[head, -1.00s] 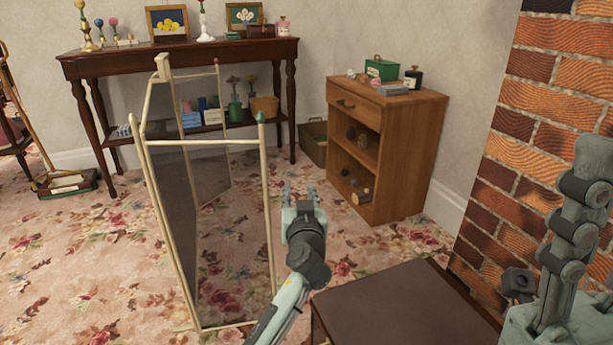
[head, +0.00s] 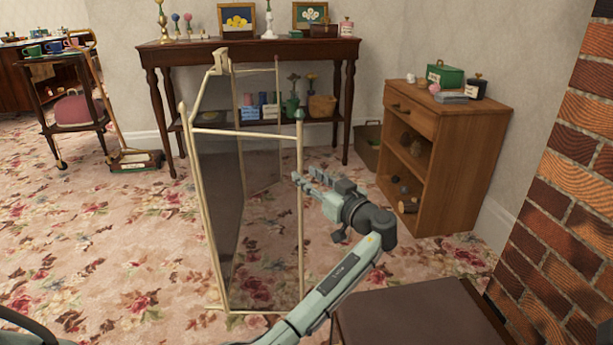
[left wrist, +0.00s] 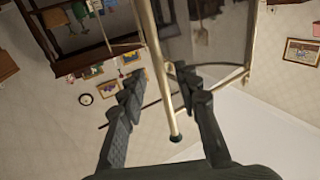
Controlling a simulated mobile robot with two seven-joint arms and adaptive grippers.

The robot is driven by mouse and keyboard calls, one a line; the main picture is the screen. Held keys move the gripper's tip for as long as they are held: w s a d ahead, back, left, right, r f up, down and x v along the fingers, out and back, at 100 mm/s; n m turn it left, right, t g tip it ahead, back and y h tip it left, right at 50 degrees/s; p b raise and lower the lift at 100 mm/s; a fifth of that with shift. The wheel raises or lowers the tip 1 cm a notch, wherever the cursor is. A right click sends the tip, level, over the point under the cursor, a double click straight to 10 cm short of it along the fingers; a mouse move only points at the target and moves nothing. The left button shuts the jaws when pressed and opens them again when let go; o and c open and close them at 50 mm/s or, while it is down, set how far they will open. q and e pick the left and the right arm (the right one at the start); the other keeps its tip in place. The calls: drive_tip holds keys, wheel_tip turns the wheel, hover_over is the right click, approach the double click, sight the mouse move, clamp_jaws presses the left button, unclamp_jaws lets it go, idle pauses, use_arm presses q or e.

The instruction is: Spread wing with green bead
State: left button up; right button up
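A folding fire screen with thin cream-gold frames and dark mesh stands on the carpet in the head view. Its near-right wing (head: 262,210) ends in a post topped by a green bead (head: 299,114). My left gripper (head: 299,180) is at this post, well below the bead, with its fingers pointing left. In the left wrist view, the bead (left wrist: 176,138) and post lie across the gap between the spread fingers (left wrist: 160,78). I cannot tell whether the fingers touch the post. My right gripper is out of view.
A dark wooden console table (head: 240,50) with ornaments stands behind the screen. A wooden cabinet (head: 470,150) stands to the right, before the brick fireplace (head: 575,200). A brown-topped piece (head: 420,305) is at the bottom right. Carpet (head: 110,250) is open at the left.

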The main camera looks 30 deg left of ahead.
use_arm(q)
drive_tip(key=shift+x, duration=0.85)
clamp_jaws()
